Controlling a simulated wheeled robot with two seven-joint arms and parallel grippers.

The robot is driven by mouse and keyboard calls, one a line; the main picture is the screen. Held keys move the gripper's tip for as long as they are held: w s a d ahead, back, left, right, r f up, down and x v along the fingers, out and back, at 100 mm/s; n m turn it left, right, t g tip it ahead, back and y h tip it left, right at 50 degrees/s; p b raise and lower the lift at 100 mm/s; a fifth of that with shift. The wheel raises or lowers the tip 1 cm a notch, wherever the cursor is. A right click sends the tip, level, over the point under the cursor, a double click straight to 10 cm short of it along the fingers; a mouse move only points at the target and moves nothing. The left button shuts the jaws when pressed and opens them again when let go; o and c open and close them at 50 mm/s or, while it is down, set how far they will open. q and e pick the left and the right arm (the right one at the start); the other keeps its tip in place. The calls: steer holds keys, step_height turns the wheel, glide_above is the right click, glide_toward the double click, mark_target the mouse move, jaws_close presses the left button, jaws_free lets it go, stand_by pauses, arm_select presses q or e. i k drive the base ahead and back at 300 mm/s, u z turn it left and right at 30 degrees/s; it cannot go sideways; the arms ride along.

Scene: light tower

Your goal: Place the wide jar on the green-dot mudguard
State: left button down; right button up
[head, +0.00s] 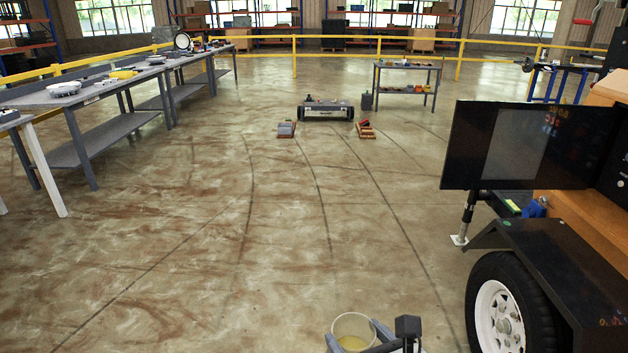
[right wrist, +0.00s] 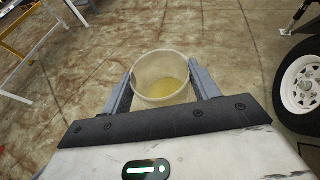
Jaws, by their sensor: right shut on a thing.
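The wide jar (head: 353,327) is a pale, translucent, open-topped tub with yellowish contents at its bottom. It shows at the lower edge of the head view and in the right wrist view (right wrist: 160,70). My right gripper (right wrist: 163,80) is shut on the jar, one finger on each side, and holds it over bare floor. A black mudguard (head: 540,262) covers a trailer wheel at the lower right, to the right of the jar and apart from it. My left gripper is out of view.
The white-rimmed wheel (head: 500,315) stands under the mudguard. A black panel (head: 505,145) sticks out above it, near a jack leg (head: 466,215). Grey workbenches (head: 95,95) line the left. The floor (head: 230,240) between is clear.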

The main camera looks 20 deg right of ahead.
mark_target(564, 256)
steer(key=z, duration=0.55)
steer(key=i, duration=0.8)
steer(key=z, duration=1.3)
steer(key=i, duration=1.65)
steer(key=z, duration=0.2)
